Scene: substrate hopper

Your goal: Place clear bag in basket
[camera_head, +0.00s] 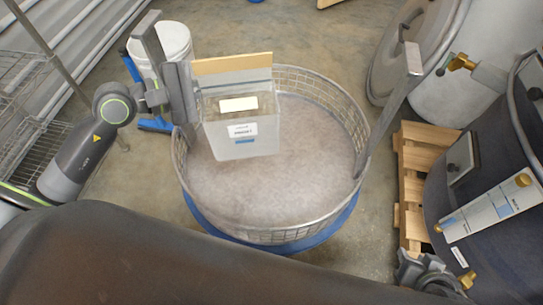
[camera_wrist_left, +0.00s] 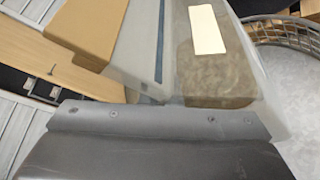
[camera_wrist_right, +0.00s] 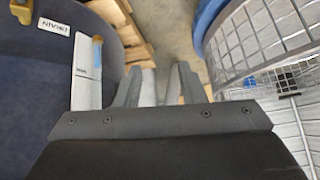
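My left gripper (camera_head: 190,92) is shut on the bag's left edge. In the left wrist view the bag (camera_wrist_left: 262,70) fills the space ahead of the gripper and hides the fingertips. My right gripper (camera_head: 432,272) is low at the right, by the dark drum; in the right wrist view its fingers (camera_wrist_right: 158,88) are apart and empty.
The basket sits on a blue round base (camera_head: 290,240). A white bucket (camera_head: 170,45) stands behind left, a wire rack (camera_head: 25,100) at far left. A dark drum (camera_head: 500,160) and wooden pallet (camera_head: 412,190) are at right. Grey posts rise beside the basket.

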